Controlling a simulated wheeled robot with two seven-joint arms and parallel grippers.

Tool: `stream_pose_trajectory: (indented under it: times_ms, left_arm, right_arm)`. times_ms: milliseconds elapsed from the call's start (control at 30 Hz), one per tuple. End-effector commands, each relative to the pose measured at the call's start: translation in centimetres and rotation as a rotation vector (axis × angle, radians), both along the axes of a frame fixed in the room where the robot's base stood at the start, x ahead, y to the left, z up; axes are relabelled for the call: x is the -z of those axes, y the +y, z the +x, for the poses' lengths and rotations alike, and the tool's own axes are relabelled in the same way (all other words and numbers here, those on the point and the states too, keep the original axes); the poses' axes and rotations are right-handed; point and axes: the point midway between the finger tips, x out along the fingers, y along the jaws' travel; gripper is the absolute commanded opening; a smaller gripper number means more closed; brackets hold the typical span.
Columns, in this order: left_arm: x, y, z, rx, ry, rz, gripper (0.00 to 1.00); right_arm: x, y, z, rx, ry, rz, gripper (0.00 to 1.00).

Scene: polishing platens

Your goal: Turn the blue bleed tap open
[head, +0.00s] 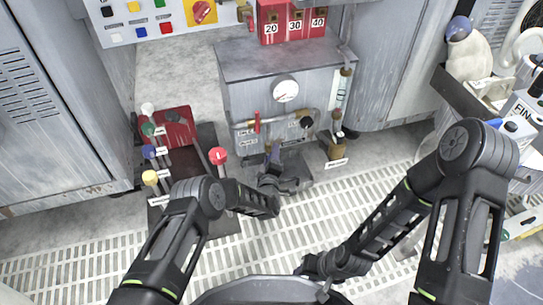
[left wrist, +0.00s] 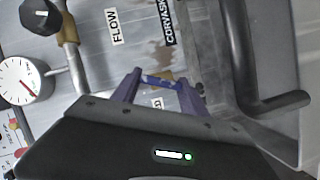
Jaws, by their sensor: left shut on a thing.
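The blue bleed tap (left wrist: 160,82) shows in the left wrist view as a short blue handle between my left gripper's fingers. My left gripper (left wrist: 164,88) is shut on it, with one finger at each end of the blue part. In the head view my left gripper (head: 273,158) is at the lower front of the grey cabinet (head: 280,62), below the gauge; the tap is mostly hidden there. A label behind the fingers is partly covered. My right gripper (head: 322,277) is low over the floor grating, away from the cabinet; its fingers are too unclear to read.
Above the tap are a round gauge (head: 286,90), a red lever (head: 257,122) and a black knob (head: 306,121). A dark bent pipe (left wrist: 270,106) stands right of the gripper in the left wrist view. A red-knobbed lever (head: 218,156) and other coloured levers stand left.

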Motion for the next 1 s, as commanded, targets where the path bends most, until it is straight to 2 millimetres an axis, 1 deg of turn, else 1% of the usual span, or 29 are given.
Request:
stream_pose_trajectory:
  times_ms: [200,233,500,800,867,1000]
  left_arm:
    - [0.1,0.0,-0.1,0.000,0.002,0.001,0.10]
    - [0.1,0.0,-0.1,0.000,0.002,0.002,0.52]
    - [0.1,0.0,0.0,0.001,0.001,0.002,0.73]
    - [-0.1,0.0,-0.3,0.000,0.002,0.002,0.73]
    - [-0.2,0.0,-0.6,0.001,0.003,0.002,0.73]
    - [-0.7,0.1,-2.3,0.002,0.004,0.002,0.73]
  right_arm:
    - [0.0,0.0,0.0,0.000,0.000,0.000,0.36]
    - [0.0,0.0,0.0,0.000,0.000,0.000,0.36]
    - [0.0,0.0,0.0,0.000,0.000,0.000,0.36]
    - [-0.2,0.0,0.0,0.000,0.000,0.000,0.36]
    - [-0.5,0.0,-0.1,0.000,0.001,-0.001,0.36]
    - [-1.6,0.1,-0.2,-0.001,0.002,-0.002,0.36]
